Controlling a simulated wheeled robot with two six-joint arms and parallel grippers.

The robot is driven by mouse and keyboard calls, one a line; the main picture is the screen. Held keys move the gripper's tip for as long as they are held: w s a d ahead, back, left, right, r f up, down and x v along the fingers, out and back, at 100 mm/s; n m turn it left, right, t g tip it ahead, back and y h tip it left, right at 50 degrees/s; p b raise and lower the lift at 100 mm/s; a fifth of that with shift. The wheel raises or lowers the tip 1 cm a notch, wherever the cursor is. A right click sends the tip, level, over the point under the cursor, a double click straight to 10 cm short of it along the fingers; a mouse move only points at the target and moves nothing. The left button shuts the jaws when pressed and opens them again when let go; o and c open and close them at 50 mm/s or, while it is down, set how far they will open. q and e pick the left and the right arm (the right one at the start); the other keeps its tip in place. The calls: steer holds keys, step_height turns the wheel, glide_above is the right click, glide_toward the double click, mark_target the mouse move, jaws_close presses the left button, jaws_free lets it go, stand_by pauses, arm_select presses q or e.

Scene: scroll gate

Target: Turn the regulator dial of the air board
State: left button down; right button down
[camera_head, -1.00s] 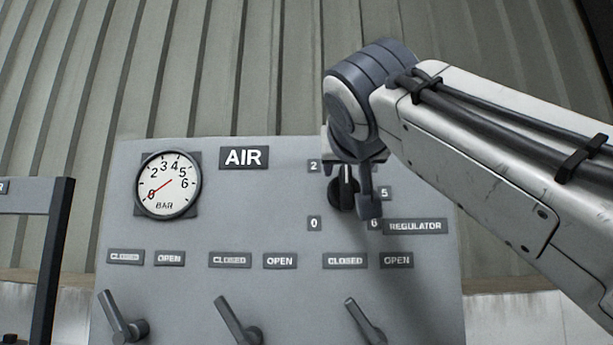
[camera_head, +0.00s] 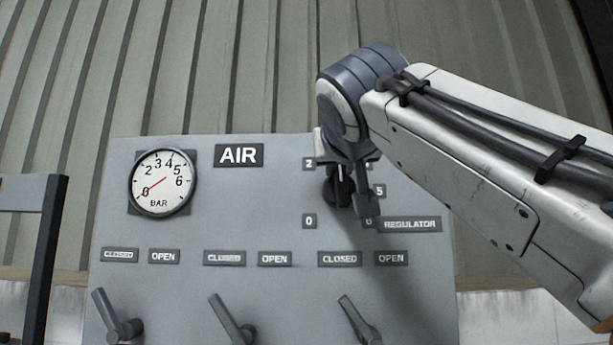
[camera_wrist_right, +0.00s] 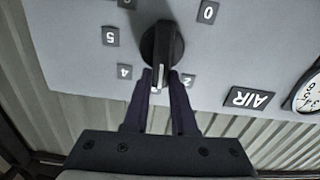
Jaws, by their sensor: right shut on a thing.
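The grey air board (camera_head: 255,200) fills the lower middle of the head view. Its black regulator dial (camera_head: 336,192) sits at the right of the board, partly hidden by my right gripper (camera_head: 352,200). In the right wrist view the dial (camera_wrist_right: 162,45) is a round black knob with a raised bar and a pale mark. The two fingers of my right gripper (camera_wrist_right: 163,80) are closed on the end of that bar, between the 4 and 2 labels. The white pressure gauge (camera_head: 160,183) has its red needle at 0. My left gripper is not in view.
Below the dial and gauge are CLOSED and OPEN labels with three lever handles, such as the right one (camera_head: 358,320). A dark frame (camera_head: 42,255) stands at the far left. A ribbed wall (camera_head: 230,70) is behind the board.

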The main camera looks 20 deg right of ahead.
steer(key=shift+w+a+f+n, duration=0.1)
steer(key=shift+a+n, duration=0.15)
steer(key=shift+n, duration=1.05)
steer(key=shift+w+a+f+n, duration=0.15)
steer(key=shift+a+n, duration=0.15)
steer(key=shift+n, duration=1)
steer(key=shift+a+f+n, duration=0.1)
steer(key=shift+a+n, duration=0.15)
steer(key=shift+n, duration=1.05)
steer(key=c, duration=0.7)
jaws_free()
